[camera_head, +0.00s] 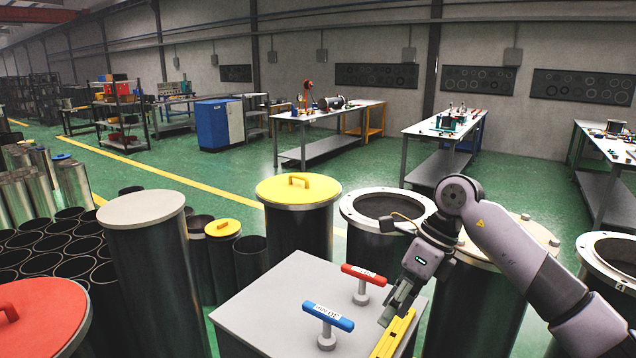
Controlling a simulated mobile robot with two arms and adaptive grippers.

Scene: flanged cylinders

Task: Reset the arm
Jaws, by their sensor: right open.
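My right arm comes in from the right edge, bent at its elbow. My right gripper (393,314) points down above the right side of a grey table top (262,300). It is open and nothing shows between its fingers. A yellow bar-shaped piece (393,336) lies at the table's right edge, just below and beside the fingertips; I cannot tell whether they touch it. A red-handled tool (364,272) and a blue-handled tool (328,316) stand upright on the table, left of the gripper. My left gripper is not in view.
Tall cylinders crowd around the table: one with a yellow lid (298,189), one with a grey lid (140,208), an open flanged one (386,205), a beige-lidded one (510,240) behind my arm, and a red lid (40,312) at front left.

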